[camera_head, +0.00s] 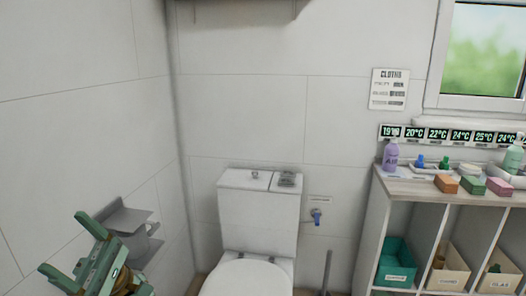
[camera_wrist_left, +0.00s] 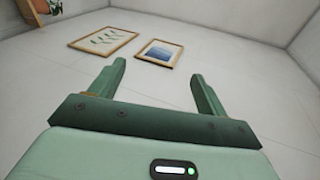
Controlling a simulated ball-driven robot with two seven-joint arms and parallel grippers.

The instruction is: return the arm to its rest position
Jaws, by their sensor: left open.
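My left gripper (camera_head: 61,242) is green and raised at the lower left of the head view, in front of the bare left wall. Its two fingers are apart with nothing between them. In the left wrist view the open fingers (camera_wrist_left: 158,70) point toward a pale wall with two framed pictures, and the gap is empty. My right gripper is in neither view.
A toilet (camera_head: 258,215) stands in the corner, with a grey paper holder (camera_head: 130,222) on the left wall near my gripper. A shelf unit (camera_head: 405,187) at the right carries bottles and coloured blocks, with bins (camera_head: 397,262) below.

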